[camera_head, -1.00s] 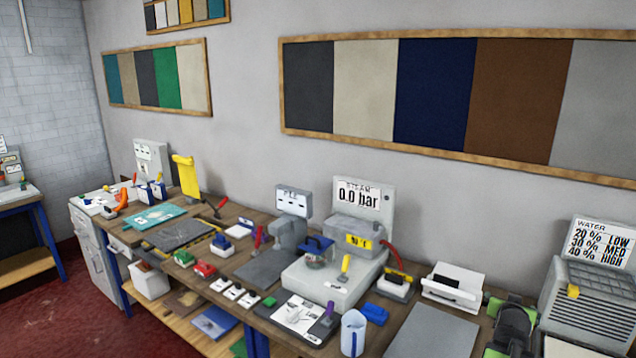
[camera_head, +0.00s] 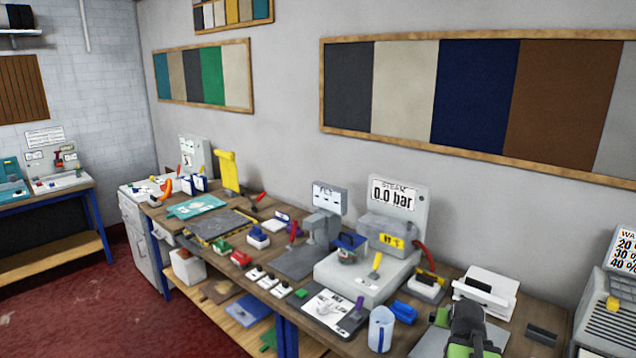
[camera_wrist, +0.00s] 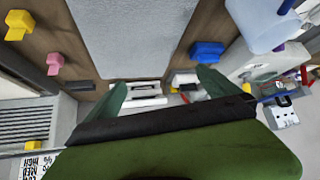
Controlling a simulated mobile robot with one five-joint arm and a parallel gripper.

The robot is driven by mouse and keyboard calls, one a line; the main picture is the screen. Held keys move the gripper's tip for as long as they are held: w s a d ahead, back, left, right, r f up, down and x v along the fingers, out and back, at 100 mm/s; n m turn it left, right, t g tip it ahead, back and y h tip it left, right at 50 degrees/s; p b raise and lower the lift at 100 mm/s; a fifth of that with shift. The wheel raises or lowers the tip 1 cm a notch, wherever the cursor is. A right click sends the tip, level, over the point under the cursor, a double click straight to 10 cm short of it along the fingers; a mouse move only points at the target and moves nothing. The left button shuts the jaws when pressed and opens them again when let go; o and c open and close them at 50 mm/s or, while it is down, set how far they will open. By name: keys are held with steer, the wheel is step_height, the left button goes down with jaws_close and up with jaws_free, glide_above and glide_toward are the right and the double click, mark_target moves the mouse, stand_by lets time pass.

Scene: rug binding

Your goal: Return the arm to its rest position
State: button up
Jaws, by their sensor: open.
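My arm with my gripper (camera_wrist: 163,90) shows at the bottom of the wrist view as a green body with a dark bar and two green fingers. The fingers stand apart with nothing held between them. In the head view my folded green and black arm (camera_head: 470,330) is at the lower right, over the front of the bench by a grey slab (camera_head: 428,341); the fingertips cannot be made out there. The grey slab (camera_wrist: 135,35) fills the upper middle of the wrist view.
A white jug (camera_head: 381,329), a blue block (camera_head: 404,312) and a white holder (camera_head: 486,290) stand near my arm. The steam unit (camera_head: 365,272) is left of it, the grey water box (camera_head: 607,320) right. Red floor (camera_head: 110,310) lies open at left.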

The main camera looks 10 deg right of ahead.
steer(key=w+a+f+n+g+y, duration=0.1)
steer(key=a+f+n+g+y, duration=0.1)
steer(key=a, duration=0.9)
steer(key=w+a+f+n+g+y, duration=0.1)
steer(key=a+f+n, duration=0.15)
steer(key=a, duration=0.85)
steer(key=s+a+f+n+g+y, duration=0.1)
steer(key=s+a+g, duration=0.15)
steer(key=a, duration=0.55)
steer(key=s+a+n+g, duration=0.1)
steer(key=s+a, duration=0.2)
steer(key=a, duration=0.6)
step_height(320, 180, down, 10)
steer(key=b, duration=1)
steer(key=shift+d+f, duration=0.15)
steer(key=shift+f, duration=0.1)
steer(key=shift+r, duration=0.1)
